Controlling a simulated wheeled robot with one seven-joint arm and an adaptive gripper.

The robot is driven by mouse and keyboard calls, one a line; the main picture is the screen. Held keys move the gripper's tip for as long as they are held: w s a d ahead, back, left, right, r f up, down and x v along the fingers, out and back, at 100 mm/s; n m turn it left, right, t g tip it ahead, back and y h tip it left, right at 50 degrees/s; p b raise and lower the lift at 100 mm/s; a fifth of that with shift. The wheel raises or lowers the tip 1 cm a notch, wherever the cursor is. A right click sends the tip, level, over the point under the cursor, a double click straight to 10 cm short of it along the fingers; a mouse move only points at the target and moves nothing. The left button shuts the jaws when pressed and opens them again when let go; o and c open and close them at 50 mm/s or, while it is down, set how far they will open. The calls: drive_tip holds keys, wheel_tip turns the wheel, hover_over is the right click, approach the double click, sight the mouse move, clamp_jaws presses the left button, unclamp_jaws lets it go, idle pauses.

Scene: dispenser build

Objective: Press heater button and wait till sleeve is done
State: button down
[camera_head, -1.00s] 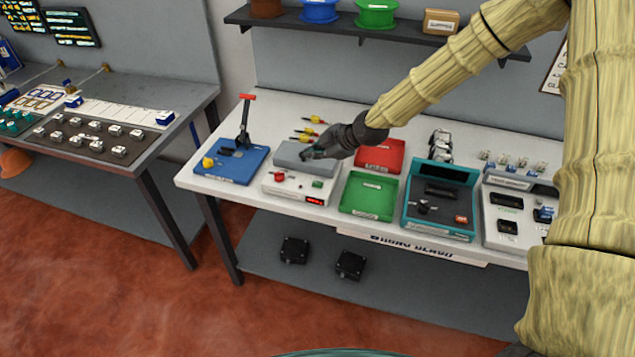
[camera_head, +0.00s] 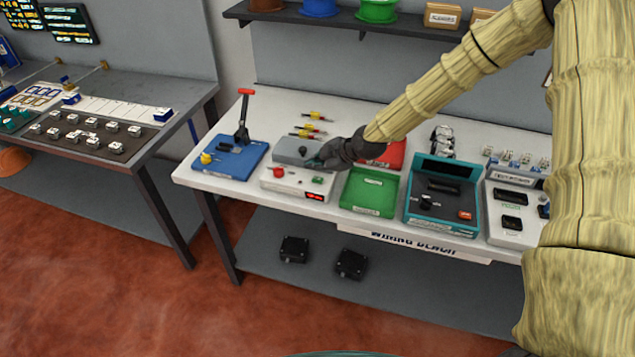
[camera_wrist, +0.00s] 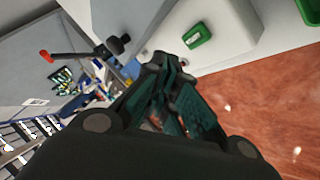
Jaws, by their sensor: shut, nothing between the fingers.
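The heater (camera_head: 287,184) is a white box with a grey upper part (camera_head: 288,149), a red knob (camera_head: 278,172), a lit red display (camera_head: 315,196) and a green button (camera_head: 318,181). In the wrist view the green button (camera_wrist: 197,36) stands out from the white face, apart from the fingers. My gripper (camera_head: 314,164) is shut and empty, just above and behind the button in the head view. It also shows in the wrist view (camera_wrist: 160,62), with its fingertips beside the heater. I cannot make out a sleeve in the heater.
A blue press (camera_head: 230,160) with a red-handled lever stands left of the heater. A green tray (camera_head: 369,192) and a red tray (camera_head: 392,155) are at its right, then a teal machine (camera_head: 443,195). Several yellow-tipped pieces (camera_head: 312,127) lie behind it.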

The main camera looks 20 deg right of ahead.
sight(316, 181)
drive_tip(key=shift+f+b, duration=0.55)
drive_tip(key=shift+f, duration=0.65)
drive_tip(key=shift+f, duration=0.1)
idle(0.4)
drive_tip(key=shift+f+b, duration=0.3)
drive_tip(key=shift+b, duration=0.05)
drive_tip(key=shift+f+b, duration=0.35)
drive_tip(key=shift+f, duration=0.1)
idle(0.8)
drive_tip(key=shift+r, duration=0.15)
idle(0.3)
drive_tip(key=shift+r+p, duration=0.35)
drive_tip(key=shift+r, duration=0.4)
drive_tip(key=shift+r, duration=0.1)
drive_tip(key=shift+r+p, duration=1.3)
drive_tip(key=shift+r, duration=1.1)
